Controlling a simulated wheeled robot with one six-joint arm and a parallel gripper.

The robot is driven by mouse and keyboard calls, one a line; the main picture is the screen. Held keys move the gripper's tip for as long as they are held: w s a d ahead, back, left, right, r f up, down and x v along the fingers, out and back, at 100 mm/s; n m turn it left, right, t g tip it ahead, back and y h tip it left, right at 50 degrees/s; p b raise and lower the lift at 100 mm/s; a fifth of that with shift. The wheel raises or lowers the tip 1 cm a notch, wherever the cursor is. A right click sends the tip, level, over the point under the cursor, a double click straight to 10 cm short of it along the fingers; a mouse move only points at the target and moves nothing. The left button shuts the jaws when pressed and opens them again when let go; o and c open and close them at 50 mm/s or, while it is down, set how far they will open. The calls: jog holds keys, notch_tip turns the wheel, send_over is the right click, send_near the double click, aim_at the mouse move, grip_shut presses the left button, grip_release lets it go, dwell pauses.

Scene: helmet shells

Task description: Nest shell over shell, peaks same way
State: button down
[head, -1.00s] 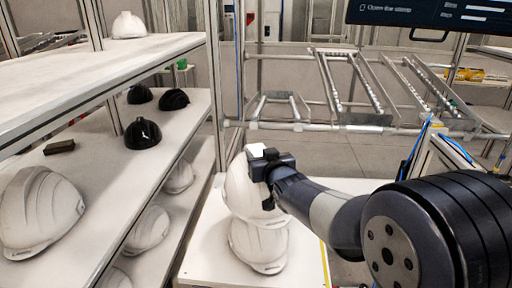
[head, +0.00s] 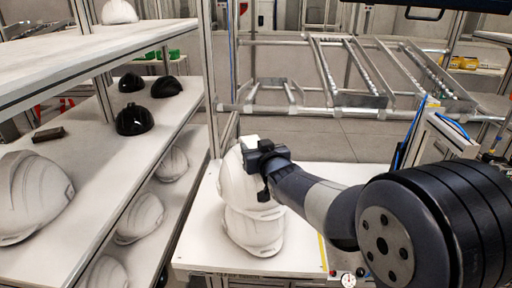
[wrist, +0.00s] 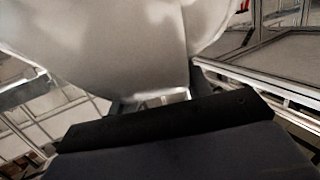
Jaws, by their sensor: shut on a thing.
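A white helmet shell (head: 235,180) is held by my gripper (head: 262,160) at its right upper side. It is right above a second white shell (head: 250,236), which rests on the white table. The two overlap in the head view; whether they touch, and how deep the upper one sits, I cannot tell. The lower shell's top is hidden behind the upper one. Which way both peaks point is not clear. In the wrist view the held shell (wrist: 130,45) fills the upper part, close against my gripper (wrist: 155,98).
The white table (head: 300,235) has bare room right of the shells. A shelf unit (head: 95,170) on the left carries white shells (head: 30,195) and black shells (head: 135,119). A metal post (head: 212,80) stands close behind the table. A roller rack (head: 340,90) is further back.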

aim_at(269, 211)
jog(key=shift+f+b, duration=3.3)
jog(key=shift+f, duration=0.4)
jog(key=shift+f+b, duration=1.75)
jog(key=shift+f, duration=0.1)
jog(key=c, duration=0.6)
grip_release()
jog(key=v, duration=1.1)
jog(key=shift+w, duration=0.2)
jog(key=x, duration=1)
jog(key=shift+w+a, duration=0.2)
jog(key=shift+w, duration=0.05)
jog(key=shift+r, duration=0.1)
